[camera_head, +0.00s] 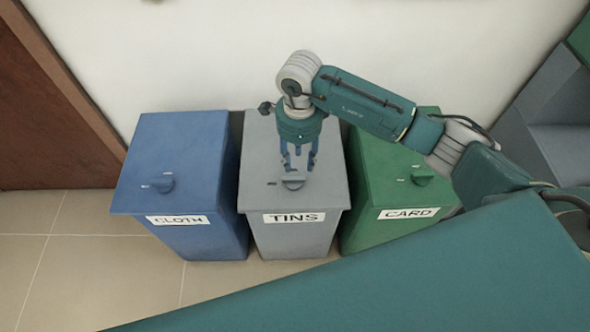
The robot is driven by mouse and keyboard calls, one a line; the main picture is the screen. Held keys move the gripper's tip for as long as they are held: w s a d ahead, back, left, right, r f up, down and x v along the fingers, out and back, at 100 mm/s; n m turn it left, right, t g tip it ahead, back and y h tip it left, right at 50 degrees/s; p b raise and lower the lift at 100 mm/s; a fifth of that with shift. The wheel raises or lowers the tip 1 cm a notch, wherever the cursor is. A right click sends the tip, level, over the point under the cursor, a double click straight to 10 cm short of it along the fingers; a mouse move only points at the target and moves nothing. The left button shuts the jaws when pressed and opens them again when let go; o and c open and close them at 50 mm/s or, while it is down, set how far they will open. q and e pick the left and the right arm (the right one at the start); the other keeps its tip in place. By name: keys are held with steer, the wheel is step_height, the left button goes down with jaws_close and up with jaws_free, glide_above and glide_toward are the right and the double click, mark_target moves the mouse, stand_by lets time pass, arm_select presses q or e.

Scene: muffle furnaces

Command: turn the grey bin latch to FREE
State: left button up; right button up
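The grey bin (316,235), labelled TINS, stands in the middle of three bins. Its latch (293,183) is a small grey knob near the front of the lid, with a small dark mark to its left; the words by it are too small to read. My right gripper (297,168) points down over the grey lid, just behind and above the latch. Its fingers are apart with nothing seen between them. I cannot tell whether a fingertip touches the latch. My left gripper is not in view.
A blue bin (185,125) labelled CLOTH stands to the left and a green bin (375,198) labelled CARD to the right, both close beside the grey one. A white wall (180,50) is behind them. Tiled floor (90,270) lies open at the front left.

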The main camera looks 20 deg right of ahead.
mark_target(298, 179)
step_height(298, 179, down, 9)
steer(key=shift+p, duration=0.5)
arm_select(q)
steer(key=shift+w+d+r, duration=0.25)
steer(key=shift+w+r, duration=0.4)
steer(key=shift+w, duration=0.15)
arm_select(e)
steer(key=shift+c, duration=0.8)
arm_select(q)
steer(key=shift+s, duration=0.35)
arm_select(e)
jaws_close()
